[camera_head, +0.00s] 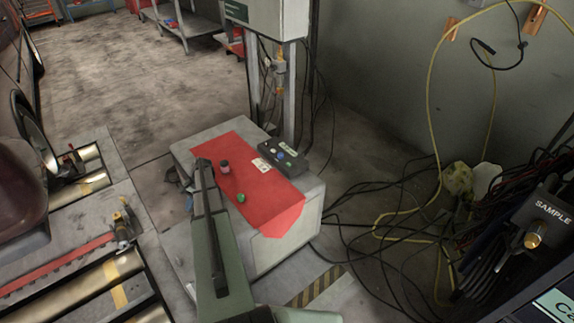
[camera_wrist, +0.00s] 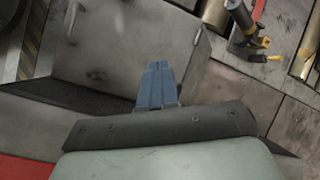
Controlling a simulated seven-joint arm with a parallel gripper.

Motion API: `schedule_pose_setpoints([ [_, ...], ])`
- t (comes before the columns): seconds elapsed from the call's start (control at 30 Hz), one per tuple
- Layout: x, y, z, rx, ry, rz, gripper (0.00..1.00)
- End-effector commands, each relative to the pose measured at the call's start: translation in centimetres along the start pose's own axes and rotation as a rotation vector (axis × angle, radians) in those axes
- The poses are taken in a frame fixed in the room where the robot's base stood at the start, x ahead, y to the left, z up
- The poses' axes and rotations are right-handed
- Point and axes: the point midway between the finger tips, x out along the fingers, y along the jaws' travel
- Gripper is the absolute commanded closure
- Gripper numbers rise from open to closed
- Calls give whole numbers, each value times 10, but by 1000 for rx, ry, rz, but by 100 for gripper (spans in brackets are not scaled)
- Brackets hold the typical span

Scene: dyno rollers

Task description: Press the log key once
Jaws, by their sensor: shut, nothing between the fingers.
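A small dark control box (camera_head: 285,155) with several coloured buttons stands at the back right of a red-topped grey cabinet (camera_head: 290,247) in the head view. A white label lies beside it. I cannot read which control is the log key. My gripper (camera_wrist: 157,66) shows blue fingers shut together and empty in the wrist view, in front of grey cabinet panels. In the head view my arm crosses the cabinet's left edge and mostly hides the gripper. No key shows in the wrist view.
Metal rollers (camera_head: 85,295) lie in the floor at left. A post with a grey box (camera_head: 266,18) rises behind the cabinet. Loose cables and a yellow hose (camera_head: 430,95) spread at right, near a SAMPLE unit (camera_head: 545,215). Open floor lies at upper left.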

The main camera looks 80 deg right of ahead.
Motion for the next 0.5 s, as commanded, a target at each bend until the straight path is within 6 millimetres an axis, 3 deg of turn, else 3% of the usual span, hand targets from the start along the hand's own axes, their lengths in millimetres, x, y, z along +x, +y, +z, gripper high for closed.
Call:
schedule_pose_setpoints([
  [0.03, -16, 0, -19, 28, 8, -24, 100],
  [0.1, -36, 1, -37, 61, 18, -52, 100],
  [0.37, -106, 15, -97, 169, 43, -149, 100],
  [0.5, -142, 32, -128, 221, 54, -200, 100],
])
